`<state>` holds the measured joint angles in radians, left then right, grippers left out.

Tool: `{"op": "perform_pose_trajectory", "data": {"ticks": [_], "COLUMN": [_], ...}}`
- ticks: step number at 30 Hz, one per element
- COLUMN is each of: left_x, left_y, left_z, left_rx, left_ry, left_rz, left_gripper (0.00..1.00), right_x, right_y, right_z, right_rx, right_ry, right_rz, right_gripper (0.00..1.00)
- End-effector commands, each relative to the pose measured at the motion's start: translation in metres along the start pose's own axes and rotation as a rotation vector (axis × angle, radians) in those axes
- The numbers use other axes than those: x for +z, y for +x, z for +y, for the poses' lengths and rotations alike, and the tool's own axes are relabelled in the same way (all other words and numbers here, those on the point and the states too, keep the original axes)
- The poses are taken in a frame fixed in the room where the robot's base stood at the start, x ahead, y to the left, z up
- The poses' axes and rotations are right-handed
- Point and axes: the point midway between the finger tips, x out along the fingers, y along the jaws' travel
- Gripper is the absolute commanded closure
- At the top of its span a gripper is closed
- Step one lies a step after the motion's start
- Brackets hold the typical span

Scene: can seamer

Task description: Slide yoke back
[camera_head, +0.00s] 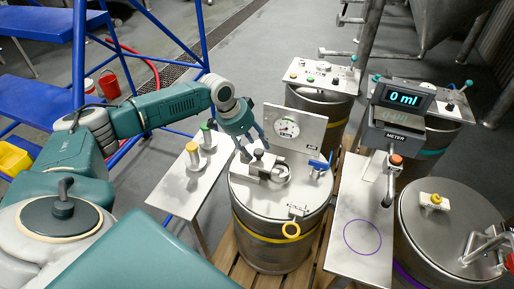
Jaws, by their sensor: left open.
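A drum (283,205) with a yellow band stands in the middle, with a metal fitting (270,173) on its lid. The fitting has a dark knob (258,154) on top and a ring-like part beside it; I take this to be the yoke, but cannot be sure. My left gripper (250,147) is open and empty, fingers pointing down just behind and above the knob. I cannot tell whether a finger touches the fitting. My right gripper is not in view.
A gauge panel (309,131) stands at the lid's back, with a blue-handled valve (320,164) to its right. A side plate with posts (186,186) is left. A meter reading "0 ml" (407,97) and a plate with a purple circle (349,262) are right.

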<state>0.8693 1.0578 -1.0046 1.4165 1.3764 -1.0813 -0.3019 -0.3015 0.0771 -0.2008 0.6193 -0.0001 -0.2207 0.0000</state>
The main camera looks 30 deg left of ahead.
Motion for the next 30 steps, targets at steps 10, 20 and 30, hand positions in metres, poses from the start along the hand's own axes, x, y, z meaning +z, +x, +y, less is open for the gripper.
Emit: {"op": "perform_pose_trajectory", "data": {"ticks": [10, 20, 30], "left_x": [0.000, 0.000, 0.003], "left_y": [0.027, 0.027, 0.025], "left_z": [0.000, 0.000, -0.005], "left_rx": [0.000, 0.000, -0.002], "left_ry": [0.001, 0.001, -0.002], "left_rz": [0.001, 0.000, 0.003], "left_gripper": [0.52, 0.76, 1.00], "right_x": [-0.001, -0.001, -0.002], "right_y": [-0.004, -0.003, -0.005], "right_z": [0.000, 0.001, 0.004], "right_rx": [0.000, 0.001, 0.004], "right_ry": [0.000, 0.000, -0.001], "right_rz": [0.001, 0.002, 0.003], "right_gripper": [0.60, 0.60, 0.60]}}
